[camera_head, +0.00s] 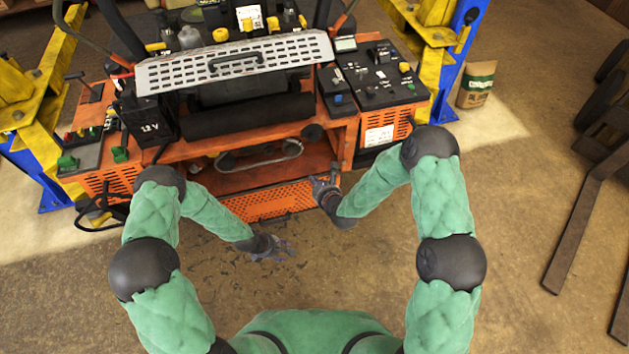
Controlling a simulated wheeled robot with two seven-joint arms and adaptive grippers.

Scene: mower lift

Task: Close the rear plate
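The rear plate appears to be the orange perforated panel (268,203) low at the near side of the orange mower (195,152). It is swung down, leaving the bay above it open. My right gripper (322,183) is at the panel's right end, with its fingers apart; I cannot tell whether it touches the panel. My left gripper (283,249) is over the floor, nearer me than the panel, and seems empty. Its fingers are too small and dark to tell how far apart they are.
A grey perforated cover with a handle (235,63) lies on top of the mower. Yellow and blue lift posts stand at left (30,105) and right (440,45). A paper bag (476,85) and dark metal forks (580,220) are at right.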

